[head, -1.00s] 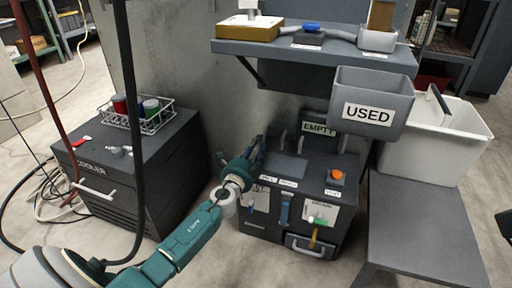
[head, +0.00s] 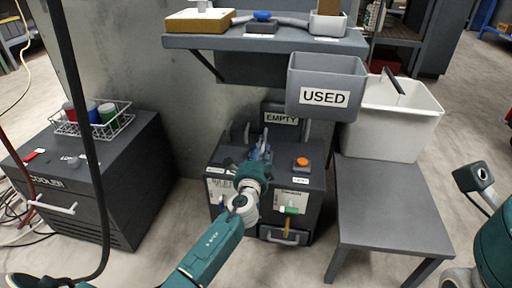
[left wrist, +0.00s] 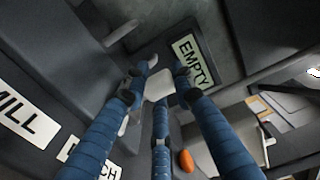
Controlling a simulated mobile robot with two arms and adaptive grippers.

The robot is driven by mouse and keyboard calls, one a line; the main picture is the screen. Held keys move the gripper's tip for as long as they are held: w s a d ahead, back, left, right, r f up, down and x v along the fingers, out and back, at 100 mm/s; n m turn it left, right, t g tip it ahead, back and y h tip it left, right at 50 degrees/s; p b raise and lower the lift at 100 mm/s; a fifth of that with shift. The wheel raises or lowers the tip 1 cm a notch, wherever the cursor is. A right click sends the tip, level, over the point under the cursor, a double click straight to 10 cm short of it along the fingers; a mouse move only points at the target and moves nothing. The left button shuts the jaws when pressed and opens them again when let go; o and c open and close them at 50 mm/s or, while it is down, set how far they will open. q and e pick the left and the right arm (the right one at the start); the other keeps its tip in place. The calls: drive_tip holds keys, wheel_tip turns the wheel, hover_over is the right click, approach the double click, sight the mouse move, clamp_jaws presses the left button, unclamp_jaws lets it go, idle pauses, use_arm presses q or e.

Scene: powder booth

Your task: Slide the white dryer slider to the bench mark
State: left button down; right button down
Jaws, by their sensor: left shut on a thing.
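The dryer (head: 232,150) is a dark box with an orange button (head: 302,162) and labels on its top edge. My left gripper (head: 262,150) is over the dryer's top. In the left wrist view its blue fingers (left wrist: 160,85) are shut around a small pale block, which looks like the white slider (left wrist: 157,88). The fingers cover part of it, and the head view hides it. A label reading MILL (left wrist: 25,112) and one ending in CH (left wrist: 85,162) show at lower left there. Which mark the slider lines up with I cannot tell.
A grey bin marked USED (head: 325,75) hangs from the shelf (head: 350,46) above right of the dryer. A sign marked EMPTY (head: 281,117) stands behind my left gripper. A grey bench (head: 390,205) with a white tub (head: 392,128) is at right, a cooler (head: 130,180) at left.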

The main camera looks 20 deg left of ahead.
use_arm(q)
drive_tip(key=shift+d+f, duration=0.15)
drive_tip(key=shift+d, duration=0.15)
drive_tip(key=c, duration=1.5)
unclamp_jaws()
drive_tip(key=shift+o, duration=0.6)
drive_tip(key=shift+d, duration=0.1)
drive_tip(key=shift+w, duration=0.1)
drive_tip(key=v, duration=1.2)
